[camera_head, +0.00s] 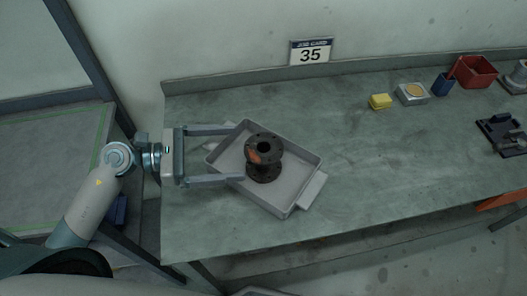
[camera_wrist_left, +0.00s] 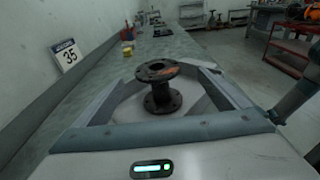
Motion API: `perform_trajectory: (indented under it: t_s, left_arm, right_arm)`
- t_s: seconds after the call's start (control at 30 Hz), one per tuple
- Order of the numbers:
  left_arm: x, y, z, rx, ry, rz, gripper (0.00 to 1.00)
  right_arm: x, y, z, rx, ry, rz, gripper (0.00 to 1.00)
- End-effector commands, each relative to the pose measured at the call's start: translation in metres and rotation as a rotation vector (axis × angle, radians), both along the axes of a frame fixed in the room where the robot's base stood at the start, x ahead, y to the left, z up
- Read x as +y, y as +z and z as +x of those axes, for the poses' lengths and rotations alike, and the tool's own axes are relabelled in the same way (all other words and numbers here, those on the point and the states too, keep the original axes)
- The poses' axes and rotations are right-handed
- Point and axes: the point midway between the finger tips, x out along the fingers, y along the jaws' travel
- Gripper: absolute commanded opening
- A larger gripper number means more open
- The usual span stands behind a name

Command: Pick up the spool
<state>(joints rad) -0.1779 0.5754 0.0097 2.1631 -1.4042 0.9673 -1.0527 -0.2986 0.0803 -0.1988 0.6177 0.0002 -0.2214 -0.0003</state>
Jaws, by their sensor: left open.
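The spool (camera_head: 264,157) is a dark, rust-marked pipe piece with a round flange at each end. It stands upright in a grey tray (camera_head: 299,204) on the workbench. My left gripper (camera_head: 240,154) is open, with one finger on the far side and one on the near side, its tips reaching over the tray's left part. The spool is just beyond the fingertips in the head view. In the left wrist view the spool (camera_wrist_left: 158,86) sits centred between the spread fingers, apart from both. My right gripper is not in view.
The bench (camera_head: 350,150) is clear right of the tray. Farther right are a yellow block (camera_head: 379,101), a metal box (camera_head: 411,94), a blue cup (camera_head: 443,84), a red bin (camera_head: 475,72) and a dark fixture (camera_head: 502,135). A wall with a "35" card (camera_head: 310,52) stands behind.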

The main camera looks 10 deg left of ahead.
Motion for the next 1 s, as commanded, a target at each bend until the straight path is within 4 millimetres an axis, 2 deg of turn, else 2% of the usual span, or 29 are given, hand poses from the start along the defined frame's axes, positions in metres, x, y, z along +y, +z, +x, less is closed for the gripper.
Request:
perform_trajectory:
  t_s: [0.03,0.2,0.67,1.0]
  left_arm:
    - [-0.008,0.004,0.004,0.0,0.0,-0.003,0.95]
    - [-0.028,-0.001,0.012,0.0,0.0,-0.002,0.95]
    - [-0.034,-0.006,0.014,0.0,0.0,0.0,0.95]
    - [-0.054,-0.004,0.028,0.001,0.0,-0.003,0.95]
  right_arm:
    - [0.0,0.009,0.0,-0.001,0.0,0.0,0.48]
    - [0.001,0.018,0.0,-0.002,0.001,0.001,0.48]
    - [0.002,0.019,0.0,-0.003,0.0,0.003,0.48]
    - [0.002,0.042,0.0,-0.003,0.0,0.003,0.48]
